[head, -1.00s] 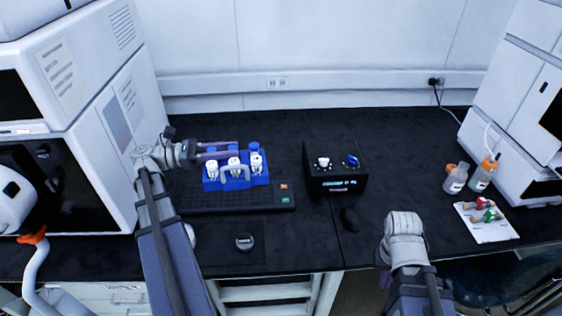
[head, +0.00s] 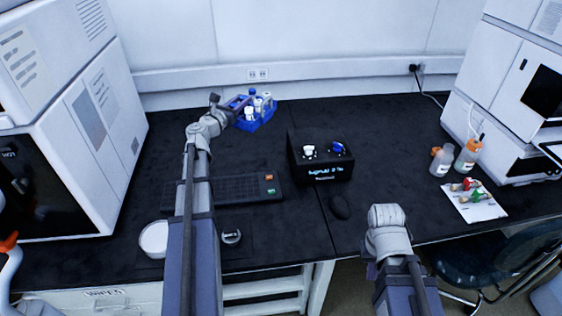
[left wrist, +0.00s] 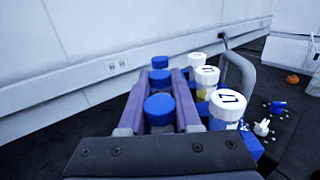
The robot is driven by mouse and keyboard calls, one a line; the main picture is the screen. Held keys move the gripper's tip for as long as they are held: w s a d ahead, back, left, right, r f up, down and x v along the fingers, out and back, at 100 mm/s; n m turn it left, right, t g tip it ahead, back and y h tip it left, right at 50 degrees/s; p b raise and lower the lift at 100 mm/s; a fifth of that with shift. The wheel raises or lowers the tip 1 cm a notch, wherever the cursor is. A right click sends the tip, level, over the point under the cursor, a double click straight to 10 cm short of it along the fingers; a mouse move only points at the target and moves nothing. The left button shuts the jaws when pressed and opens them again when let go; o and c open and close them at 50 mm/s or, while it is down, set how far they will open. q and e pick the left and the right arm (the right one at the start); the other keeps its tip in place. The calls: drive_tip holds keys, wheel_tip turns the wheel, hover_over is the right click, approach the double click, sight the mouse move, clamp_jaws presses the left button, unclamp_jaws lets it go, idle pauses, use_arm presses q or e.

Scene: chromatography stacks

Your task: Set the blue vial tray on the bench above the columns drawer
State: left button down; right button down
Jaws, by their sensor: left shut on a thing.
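The blue vial tray (head: 262,121) is at the back of the bench in the head view, with white-capped and blue-capped vials in it. My left gripper (head: 240,103) is shut on the tray from its left side. In the left wrist view its fingers (left wrist: 160,88) lie on both sides of the blue-capped row, beside the white-capped vials and the tray's grey handle (left wrist: 236,72). I cannot tell whether the tray touches the bench. My right arm is at lower right; its fingers are not visible. A labelled drawer (head: 105,300) shows at lower left; its label is too small to read surely.
On the black bench (head: 290,225) are a keyboard (head: 235,188), a black device with a display (head: 322,160), a mouse (head: 340,207) and a white dish (head: 154,238). White instruments stand at both sides. Bottles (head: 467,156) and a white card (head: 474,203) are at right.

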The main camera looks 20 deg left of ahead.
use_arm(q)
drive_tip(key=w+n+y, duration=0.1)
drive_tip(key=w+y, duration=0.1)
drive_tip(key=w+f+n+y+b, duration=0.1)
drive_tip(key=w+f+n+y, duration=0.1)
drive_tip(key=w+y, duration=0.1)
drive_tip(key=shift+w+a+n+g+y+b, duration=0.3)
drive_tip(key=n+y, duration=0.1)
drive_tip(key=w+f+n+g+y+b, duration=0.1)
drive_tip(key=y, duration=0.1)
drive_tip(key=w+n+g+y, duration=0.1)
drive_tip(key=y, duration=0.1)
drive_tip(key=shift+d+f+n+b, duration=0.3)
drive_tip(key=shift+f, duration=0.05)
drive_tip(key=n+g+y, duration=0.1)
drive_tip(key=d+n+g+y, duration=0.1)
drive_tip(key=shift+s+f+y+b, duration=0.1)
drive_tip(key=shift+f+y+b, duration=0.2)
drive_tip(key=shift+f+b, duration=0.1)
drive_tip(key=shift+s+d+f+n+g+y, duration=0.2)
drive_tip(key=shift+d+n+g+y, duration=0.1)
drive_tip(key=shift+n+g+y, duration=0.1)
drive_tip(key=shift+s+d+f+n+g+y, duration=0.1)
drive_tip(key=shift+s+d+n+g+y, duration=0.05)
drive_tip(key=shift+d+n+g+y, duration=0.2)
drive_tip(key=shift+s+d+f+n+g+y+b, duration=0.1)
drive_tip(key=shift+s+d+n+g+y+b, duration=0.2)
drive_tip(key=shift+s+n+g+y+b, duration=0.25)
drive_tip(key=shift+w+f, duration=0.1)
drive_tip(key=shift+w, duration=0.05)
